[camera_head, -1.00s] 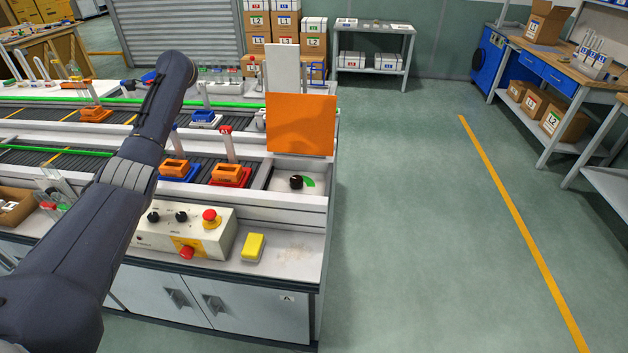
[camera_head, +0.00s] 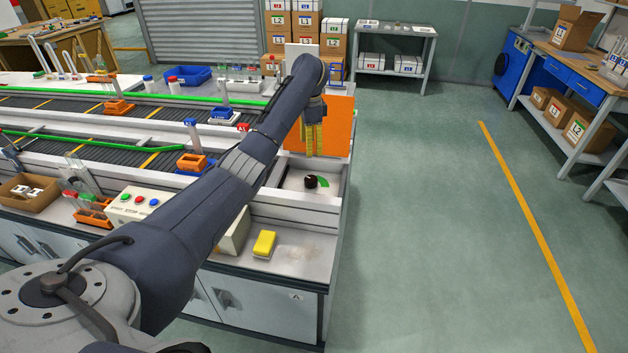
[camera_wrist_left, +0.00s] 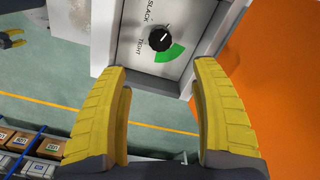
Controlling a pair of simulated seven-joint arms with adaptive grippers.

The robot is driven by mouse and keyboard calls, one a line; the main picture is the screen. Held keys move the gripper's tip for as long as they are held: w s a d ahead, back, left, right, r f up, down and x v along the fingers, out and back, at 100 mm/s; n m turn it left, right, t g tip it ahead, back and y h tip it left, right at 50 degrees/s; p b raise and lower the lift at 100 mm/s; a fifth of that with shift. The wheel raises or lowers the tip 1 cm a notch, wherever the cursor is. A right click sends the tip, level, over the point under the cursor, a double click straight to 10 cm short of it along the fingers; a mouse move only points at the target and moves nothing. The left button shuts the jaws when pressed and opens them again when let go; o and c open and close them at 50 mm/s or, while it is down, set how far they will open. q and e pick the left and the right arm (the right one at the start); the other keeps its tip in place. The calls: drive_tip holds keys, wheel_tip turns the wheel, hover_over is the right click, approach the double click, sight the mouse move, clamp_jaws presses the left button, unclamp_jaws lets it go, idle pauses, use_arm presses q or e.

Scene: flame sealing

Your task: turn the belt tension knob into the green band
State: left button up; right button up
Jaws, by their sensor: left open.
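The belt tension knob (camera_head: 311,182) is a dark round knob on a pale panel at the bench's right end. In the left wrist view the knob (camera_wrist_left: 159,39) has a white pointer mark aimed to the upper right, outside the green band (camera_wrist_left: 171,54), which curves at its lower right. The words SLACK and TIGHT are printed beside it. My left gripper (camera_head: 315,154) hangs above and behind the knob in the head view, pointing down. Its yellow fingers (camera_wrist_left: 160,75) are spread and empty, apart from the knob. A small yellow-and-dark gripper shape (camera_wrist_left: 13,39), apparently my right gripper, shows at the left edge.
An orange panel (camera_head: 338,125) stands upright close behind the left gripper. A raised white rail (camera_head: 295,202) borders the knob panel in front. A yellow block (camera_head: 264,243) lies on the bench front. Conveyors with orange carriers (camera_head: 191,162) run left. The floor to the right is clear.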

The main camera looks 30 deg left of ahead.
sight(311, 179)
use_arm(q)
wheel_tip(311, 179, down, 15)
drive_tip(key=shift+r, duration=0.1)
idle(0.9)
drive_tip(key=shift+o, duration=0.3)
drive_tip(key=c, duration=1.3)
drive_tip(key=shift+c, duration=0.4)
drive_tip(key=shift+d, duration=0.1)
